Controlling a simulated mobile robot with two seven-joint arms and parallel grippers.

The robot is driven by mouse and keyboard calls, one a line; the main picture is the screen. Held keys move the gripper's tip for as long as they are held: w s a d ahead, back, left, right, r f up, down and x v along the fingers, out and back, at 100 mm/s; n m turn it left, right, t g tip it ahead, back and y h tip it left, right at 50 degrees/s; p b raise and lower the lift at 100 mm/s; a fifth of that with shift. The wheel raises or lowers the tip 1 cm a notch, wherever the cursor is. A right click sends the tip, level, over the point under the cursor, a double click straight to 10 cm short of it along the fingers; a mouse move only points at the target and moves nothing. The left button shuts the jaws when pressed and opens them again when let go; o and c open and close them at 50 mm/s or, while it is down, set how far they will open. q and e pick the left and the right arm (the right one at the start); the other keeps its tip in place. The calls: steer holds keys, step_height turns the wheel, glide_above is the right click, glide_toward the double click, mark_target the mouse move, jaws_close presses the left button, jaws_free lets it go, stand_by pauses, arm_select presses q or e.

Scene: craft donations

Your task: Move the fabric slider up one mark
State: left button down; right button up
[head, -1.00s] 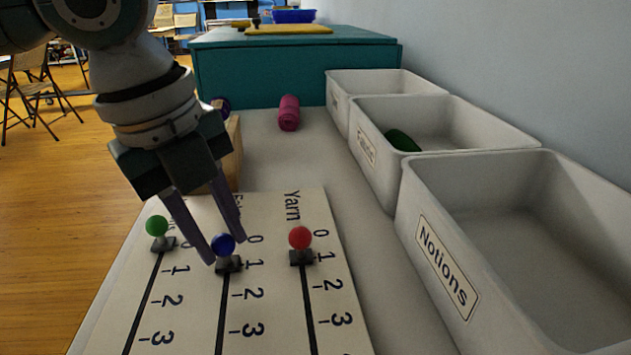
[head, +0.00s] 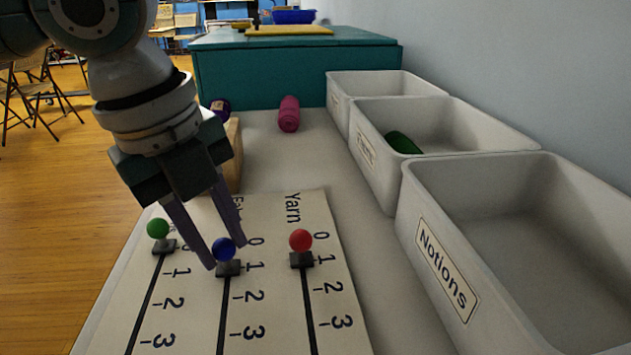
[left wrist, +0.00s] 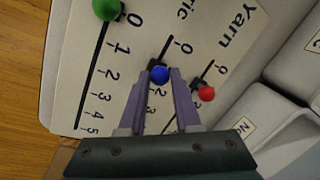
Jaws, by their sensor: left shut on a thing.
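The slider board (head: 185,320) has three tracks with numbered marks. The middle track's label is partly hidden in the head view; in the left wrist view it ends in "ric". Its slider has a blue knob (head: 223,250) on a dark base, level with mark 1. My left gripper (head: 227,257) comes from above and is shut on the blue knob, one finger on each side. The left wrist view also shows the blue knob (left wrist: 160,75) between the purple fingertips. My right gripper is not in view.
The green knob (head: 158,229) is left, near 0; the red Yarn knob (head: 301,240) is right, near 1. Pale bins, including the Notions bin (head: 408,225), line the right. A magenta roll (head: 289,114) and teal box (head: 300,75) are behind. A wooden block (head: 234,150) stands behind the gripper.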

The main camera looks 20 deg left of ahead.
arm_select(q)
steer(key=s+d+p, duration=0.2)
steer(key=s, duration=0.1)
steer(key=shift+r+p, duration=0.15)
steer(key=shift+p, duration=0.2)
steer(key=shift+s, duration=0.2)
steer(key=shift+w, duration=0.1)
steer(key=c, duration=0.6)
jaws_free()
steer(key=shift+c, duration=0.2)
step_height(320, 180, up, 10)
steer(key=s+p, duration=0.1)
steer(key=p, duration=0.2)
steer(key=shift+s+a+f+p, duration=0.25)
steer(key=shift+s+a+p, duration=0.05)
steer(key=shift+s+a, duration=0.15)
